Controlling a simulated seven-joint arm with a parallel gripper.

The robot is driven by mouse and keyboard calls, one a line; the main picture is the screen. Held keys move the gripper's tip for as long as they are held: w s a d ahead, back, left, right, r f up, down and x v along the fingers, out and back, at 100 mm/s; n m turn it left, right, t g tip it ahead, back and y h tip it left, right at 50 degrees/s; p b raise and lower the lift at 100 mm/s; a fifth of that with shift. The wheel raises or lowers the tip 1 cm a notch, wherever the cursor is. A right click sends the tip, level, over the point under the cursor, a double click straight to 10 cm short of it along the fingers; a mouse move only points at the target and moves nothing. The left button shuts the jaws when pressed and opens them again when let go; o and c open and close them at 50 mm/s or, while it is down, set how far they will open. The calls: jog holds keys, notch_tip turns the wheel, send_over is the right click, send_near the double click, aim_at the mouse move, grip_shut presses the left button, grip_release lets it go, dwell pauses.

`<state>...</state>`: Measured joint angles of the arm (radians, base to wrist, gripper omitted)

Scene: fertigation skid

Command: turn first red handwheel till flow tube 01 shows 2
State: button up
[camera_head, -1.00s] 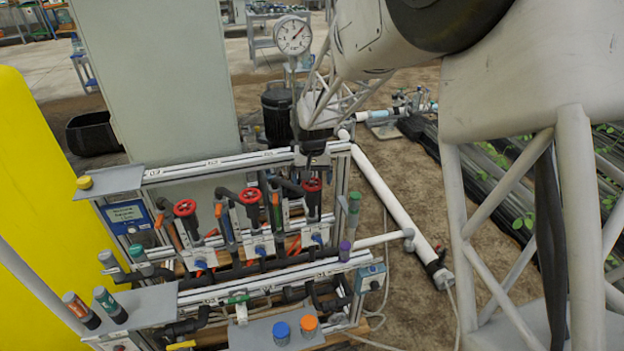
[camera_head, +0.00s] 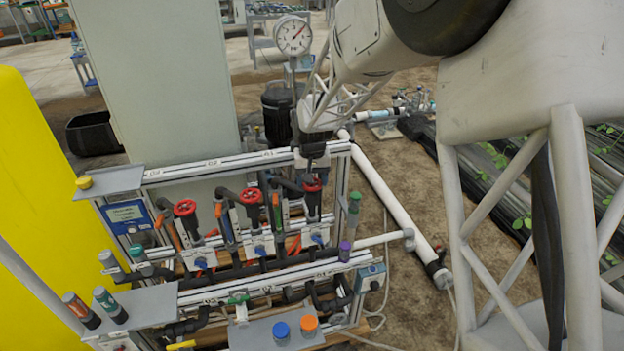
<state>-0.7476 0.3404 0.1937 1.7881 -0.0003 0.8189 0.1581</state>
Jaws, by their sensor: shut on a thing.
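Three red handwheels stand in a row on the skid: left (camera_head: 185,208), middle (camera_head: 250,196) and right (camera_head: 312,185). My gripper (camera_head: 314,174) comes down from above onto the right one and is shut on it; the dark fingers and wheel overlap, so the exact hold is hard to see. The top rail (camera_head: 215,163) carries small labels, the rightmost looking like 01. Slim upright tubes stand beside the valves; their scales and float levels are too small to read.
A round pressure gauge (camera_head: 293,36) stands behind the gripper. Bottles with green (camera_head: 354,196) and purple (camera_head: 345,246) caps stand on the right. Orange-capped (camera_head: 309,323) and blue-capped (camera_head: 281,329) jars stand on the front shelf. A yellow post (camera_head: 30,150) fills the left.

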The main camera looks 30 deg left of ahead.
jog(key=shift+n, duration=0.8)
jog(key=o, duration=0.9)
jog(key=shift+r, duration=0.15)
jog(key=shift+r, duration=3.75)
